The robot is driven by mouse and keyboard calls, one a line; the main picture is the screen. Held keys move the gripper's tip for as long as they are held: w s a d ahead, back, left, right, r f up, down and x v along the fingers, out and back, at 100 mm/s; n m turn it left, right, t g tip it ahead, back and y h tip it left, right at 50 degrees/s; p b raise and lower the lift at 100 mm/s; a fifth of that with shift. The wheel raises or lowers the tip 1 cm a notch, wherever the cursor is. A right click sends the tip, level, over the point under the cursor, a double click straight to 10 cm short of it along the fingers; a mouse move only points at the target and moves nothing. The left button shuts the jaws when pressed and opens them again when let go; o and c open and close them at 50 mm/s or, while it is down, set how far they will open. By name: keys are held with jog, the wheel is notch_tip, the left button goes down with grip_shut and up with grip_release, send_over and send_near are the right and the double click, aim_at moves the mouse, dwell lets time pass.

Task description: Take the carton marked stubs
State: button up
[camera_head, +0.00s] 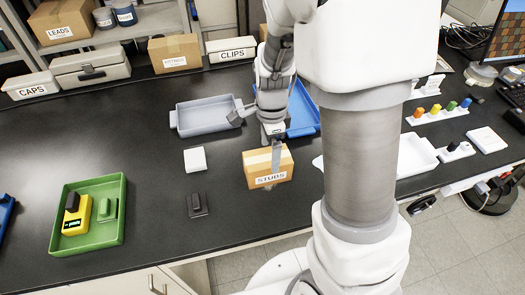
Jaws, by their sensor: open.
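The carton marked STUBS (257,171) is a brown cardboard box with a white label on its front. It sits on the black bench near the middle of the camera_head view. My gripper (274,139) is at the carton's top back edge, pointing down. A grey finger lies across the carton's top and front in the picture. The jaws are open; whether they touch the carton cannot be told. My gripper hides part of the carton's top.
A grey tray (208,118) and a blue tray (302,122) lie behind the carton. A white block (195,159) and a dark block (196,205) are to its left. A green tray (116,240) stands at the front left. The bench between them is clear.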

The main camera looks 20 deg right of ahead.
aim_at(268, 157)
jog(key=shift+w+a+f, duration=0.1)
jog(key=shift+a+f, duration=0.05)
jog(key=shift+f, duration=1.5)
jog(key=shift+w+a+f, duration=0.1)
jog(key=shift+f, duration=1.5)
jog(key=c, duration=1.2)
jog(key=shift+r, duration=0.15)
notch_tip(268, 157, up, 4)
jog(key=shift+r, duration=0.15)
jog(key=s+d+r, duration=0.2)
jog(key=d, duration=0.1)
jog(key=s+d+r, duration=0.2)
jog(key=d, duration=0.1)
jog(key=s+d+r, duration=0.1)
jog(key=d+r, duration=0.1)
jog(key=d, duration=0.2)
jog(key=shift+s+d+r, duration=0.1)
jog(key=shift+s+r, duration=0.15)
jog(key=shift+s, duration=0.15)
jog(key=o, duration=0.9)
grip_shut()
